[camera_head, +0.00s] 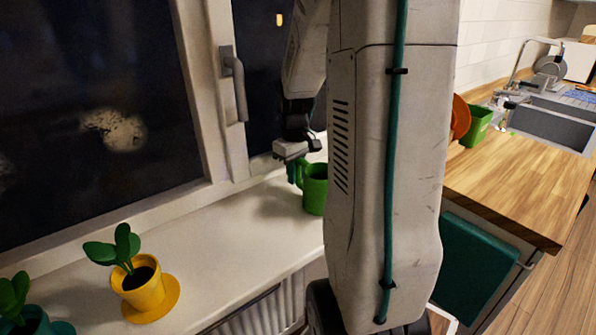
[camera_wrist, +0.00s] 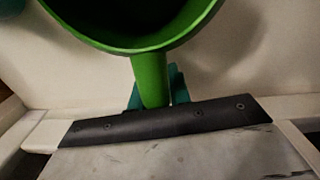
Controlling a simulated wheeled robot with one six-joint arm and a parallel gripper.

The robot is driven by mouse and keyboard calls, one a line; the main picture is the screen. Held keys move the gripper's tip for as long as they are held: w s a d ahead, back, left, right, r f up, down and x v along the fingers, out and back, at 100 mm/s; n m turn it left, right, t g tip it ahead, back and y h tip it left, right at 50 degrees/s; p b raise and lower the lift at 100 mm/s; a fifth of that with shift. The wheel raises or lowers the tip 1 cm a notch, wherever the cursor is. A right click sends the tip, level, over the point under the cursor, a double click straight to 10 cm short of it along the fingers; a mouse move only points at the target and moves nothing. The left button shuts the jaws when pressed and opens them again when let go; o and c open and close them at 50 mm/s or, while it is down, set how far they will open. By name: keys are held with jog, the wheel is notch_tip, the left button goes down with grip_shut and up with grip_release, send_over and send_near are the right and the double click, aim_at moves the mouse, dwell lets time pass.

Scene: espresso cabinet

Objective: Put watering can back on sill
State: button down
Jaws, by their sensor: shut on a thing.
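The green watering can (camera_head: 314,189) is at the windowsill (camera_head: 222,232), partly hidden behind my own arm column. In the wrist view the can (camera_wrist: 197,14) shows its round open rim and its handle. My gripper (camera_head: 294,170) is shut on the can's handle; in the wrist view its teal fingertips (camera_wrist: 158,90) close around the handle. The can looks upright. Its base appears at the sill surface, but I cannot tell whether it touches. The spout is hidden.
A yellow pot with a plant (camera_head: 143,286) stands on the sill, with a teal pot (camera_head: 32,322) at the lower left. A window handle (camera_head: 235,82) juts out above. The sill between the yellow pot and the can is clear. A wooden counter (camera_head: 520,180) with a sink is at right.

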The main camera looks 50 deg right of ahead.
jog(key=shift+f, duration=0.1)
jog(key=c, duration=1.3)
grip_release()
notch_tip(320, 180, up, 12)
jog(key=shift+r, duration=0.15)
